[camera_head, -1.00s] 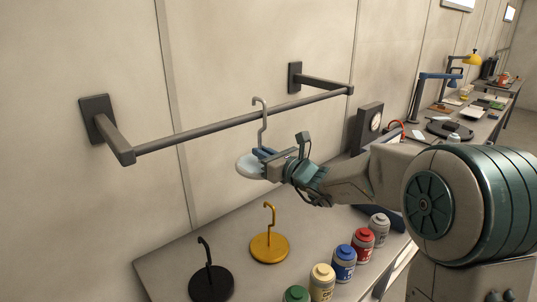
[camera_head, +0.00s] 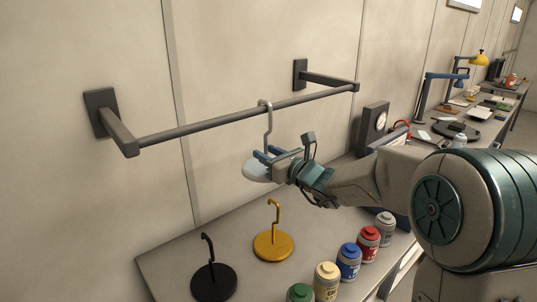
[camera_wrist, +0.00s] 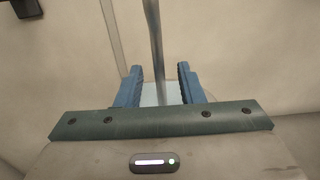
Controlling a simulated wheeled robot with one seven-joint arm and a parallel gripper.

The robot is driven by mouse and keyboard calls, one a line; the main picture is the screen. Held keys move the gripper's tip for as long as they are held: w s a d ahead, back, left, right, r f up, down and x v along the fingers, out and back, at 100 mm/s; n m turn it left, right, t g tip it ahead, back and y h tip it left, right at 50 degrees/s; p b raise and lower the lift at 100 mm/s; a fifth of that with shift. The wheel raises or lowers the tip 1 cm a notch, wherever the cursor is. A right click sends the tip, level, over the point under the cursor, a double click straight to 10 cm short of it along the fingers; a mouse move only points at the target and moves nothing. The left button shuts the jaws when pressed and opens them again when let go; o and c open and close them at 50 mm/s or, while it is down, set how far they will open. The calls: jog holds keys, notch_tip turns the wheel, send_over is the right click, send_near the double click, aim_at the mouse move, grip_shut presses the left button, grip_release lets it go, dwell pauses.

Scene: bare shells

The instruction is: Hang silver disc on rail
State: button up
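The silver disc (camera_head: 256,170) is upright on its stem, its hook (camera_head: 265,103) at the rail (camera_head: 200,127). The hook's top shows above the rail and appears to pass over it, with the stem (camera_head: 268,128) running down in front. My gripper (camera_head: 268,154) is around the stem just above the disc. In the wrist view the blue fingers (camera_wrist: 158,85) stand apart, with a gap on both sides of the stem (camera_wrist: 156,45). Part of the pale disc (camera_wrist: 148,97) shows between them. The rail is out of the wrist view.
A black disc with hook (camera_head: 213,282) and a yellow disc with hook (camera_head: 273,246) stand on the table (camera_head: 165,270) below. Several coloured jars, including a blue one (camera_head: 348,262), line the table's right side. Wall brackets (camera_head: 101,112) hold the rail.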

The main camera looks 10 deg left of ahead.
jog(key=shift+d, duration=0.1)
jog(key=b+v, duration=0.3)
jog(key=v, duration=1.1)
jog(key=s+f+n+g+h, duration=0.4)
jog(key=s+f+n+g, duration=0.45)
jog(key=s+n, duration=0.55)
jog(key=s+d+f+n+h, duration=0.3)
jog(key=s+d+n+h, duration=0.1)
jog(key=s+d+n, duration=0.1)
jog(key=s+d+f+n+h, duration=0.4)
jog(key=d+n, duration=0.3)
jog(key=d, duration=0.2)
jog(key=shift+s+n+h, duration=0.3)
jog(key=shift+s+h, duration=0.25)
jog(key=shift+h, duration=0.15)
jog(key=shift+d, duration=0.1)
